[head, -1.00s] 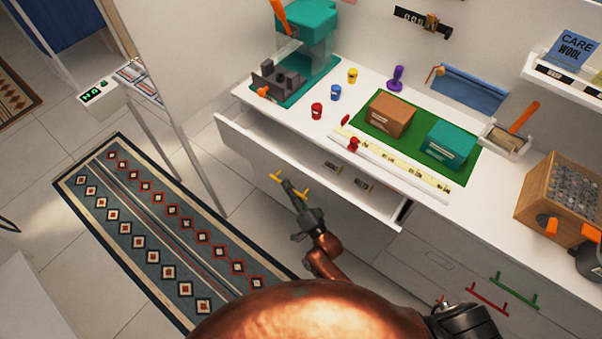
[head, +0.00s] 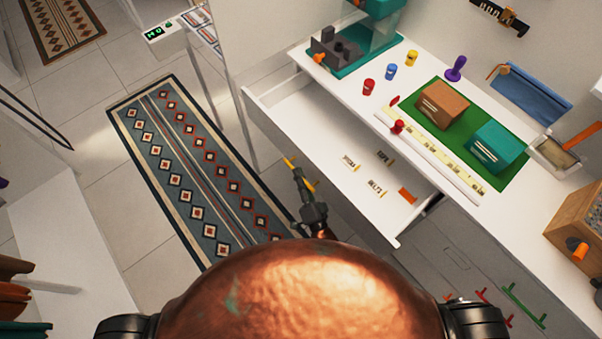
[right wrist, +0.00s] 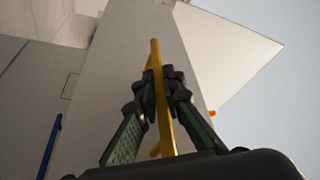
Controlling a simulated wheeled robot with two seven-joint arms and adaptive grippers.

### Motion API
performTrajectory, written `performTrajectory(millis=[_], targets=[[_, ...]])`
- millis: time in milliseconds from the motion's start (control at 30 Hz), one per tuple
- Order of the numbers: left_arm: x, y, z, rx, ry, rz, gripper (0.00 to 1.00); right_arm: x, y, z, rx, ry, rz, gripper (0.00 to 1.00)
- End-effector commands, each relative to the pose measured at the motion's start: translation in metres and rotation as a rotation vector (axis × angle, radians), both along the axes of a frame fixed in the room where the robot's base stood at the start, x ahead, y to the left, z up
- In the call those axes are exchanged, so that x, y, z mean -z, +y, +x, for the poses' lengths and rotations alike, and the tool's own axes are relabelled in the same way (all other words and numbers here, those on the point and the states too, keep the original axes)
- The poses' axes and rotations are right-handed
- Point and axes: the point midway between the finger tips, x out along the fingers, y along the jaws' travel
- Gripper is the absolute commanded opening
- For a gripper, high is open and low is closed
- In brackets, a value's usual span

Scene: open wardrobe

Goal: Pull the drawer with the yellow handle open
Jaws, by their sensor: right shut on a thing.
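The drawer (head: 318,118) under the white counter stands open, its white inside showing in the head view. Its yellow handle (head: 290,163) is on the outer face of the drawer front and also shows upright in the right wrist view (right wrist: 155,55). My right gripper (head: 304,187) is shut around the handle, with one dark finger on each side of it in the right wrist view (right wrist: 161,88). The part of the handle between the fingers is partly hidden. My left gripper is not in view.
Small labelled tags (head: 375,188) and an orange piece (head: 407,196) lie in the drawer. Red (head: 492,308) and green (head: 524,306) handles are on the fronts to the right. A patterned rug (head: 190,165) lies on the floor left of the drawer.

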Motion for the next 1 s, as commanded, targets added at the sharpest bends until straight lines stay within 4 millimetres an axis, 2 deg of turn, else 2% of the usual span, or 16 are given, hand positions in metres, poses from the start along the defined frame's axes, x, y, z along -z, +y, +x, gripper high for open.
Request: performTrajectory(millis=[133,167,400,767,867,1000], targets=[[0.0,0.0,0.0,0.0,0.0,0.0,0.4,0.002,-0.001,0.0,0.001,0.003,0.0,0.0],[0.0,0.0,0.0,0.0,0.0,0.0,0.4,0.002,-0.001,0.0,0.001,0.003,0.0,0.1],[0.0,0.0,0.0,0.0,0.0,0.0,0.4,0.001,-0.001,0.0,0.001,0.002,0.001,0.26],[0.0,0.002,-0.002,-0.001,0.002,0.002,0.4,0.002,-0.002,-0.005,0.0,0.002,-0.001,0.26],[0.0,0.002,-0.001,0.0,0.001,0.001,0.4,0.005,-0.007,-0.017,0.001,0.003,0.0,0.26],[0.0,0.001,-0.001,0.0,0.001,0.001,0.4,0.012,-0.016,-0.044,0.0,0.005,0.0,0.26]])
